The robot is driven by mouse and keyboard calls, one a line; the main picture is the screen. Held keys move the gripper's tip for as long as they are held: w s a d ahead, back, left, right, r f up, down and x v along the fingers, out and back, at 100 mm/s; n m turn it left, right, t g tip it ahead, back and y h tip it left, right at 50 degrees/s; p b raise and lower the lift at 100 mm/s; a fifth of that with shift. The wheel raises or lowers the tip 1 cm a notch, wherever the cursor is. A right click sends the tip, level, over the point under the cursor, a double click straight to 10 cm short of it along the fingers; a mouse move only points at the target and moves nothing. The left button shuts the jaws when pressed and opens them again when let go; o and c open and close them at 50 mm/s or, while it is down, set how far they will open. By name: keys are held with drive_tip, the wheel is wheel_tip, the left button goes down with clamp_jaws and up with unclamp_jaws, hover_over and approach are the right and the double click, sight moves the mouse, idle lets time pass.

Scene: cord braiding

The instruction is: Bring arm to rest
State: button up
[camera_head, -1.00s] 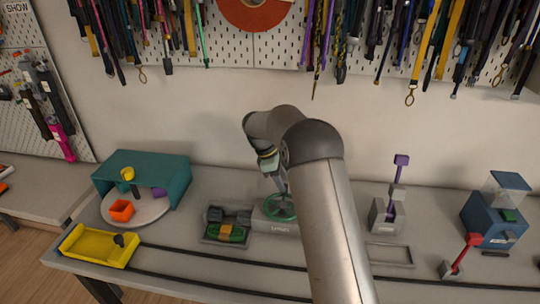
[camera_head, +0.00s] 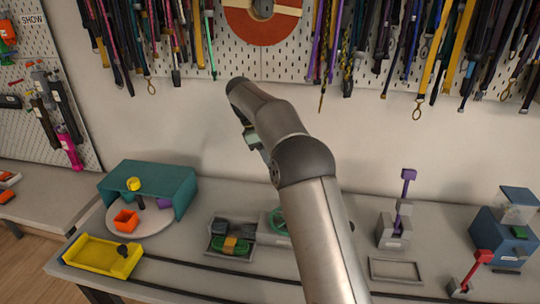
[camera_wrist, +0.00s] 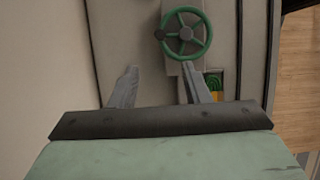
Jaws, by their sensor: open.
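My gripper (camera_wrist: 160,90) shows in the wrist view with its two grey fingers spread apart and nothing between them. In the head view my arm is raised above the middle of the bench, and its bent links hide most of the gripper. Beyond the fingers in the wrist view is a green handwheel (camera_wrist: 186,34) on a grey block. The fingers look apart from it. In the head view the green handwheel (camera_head: 277,222) is partly hidden by my arm.
Left on the bench (camera_head: 185,262) are a teal shelter (camera_head: 165,178), a round turntable (camera_head: 149,222) and a yellow tray (camera_head: 95,256). A grey tray (camera_head: 231,237) holds a green bundle. Right are a purple lever (camera_head: 408,184), red lever (camera_head: 472,267) and blue machine (camera_head: 497,240). Cords hang behind.

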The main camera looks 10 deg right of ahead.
drive_tip(key=s+d+r+m+y, duration=0.25)
drive_tip(key=s+m, duration=0.35)
drive_tip(key=s, duration=1.1)
drive_tip(key=s+f+m+t+y, duration=0.1)
drive_tip(key=s+f+m, duration=0.3)
drive_tip(key=s, duration=0.7)
drive_tip(key=s+d+f+m+t, duration=0.1)
drive_tip(key=s+f+m, duration=0.3)
drive_tip(key=s, duration=0.8)
drive_tip(key=shift+s+f+y, duration=0.2)
drive_tip(key=shift+s+y, duration=0.1)
drive_tip(key=shift+y, duration=0.05)
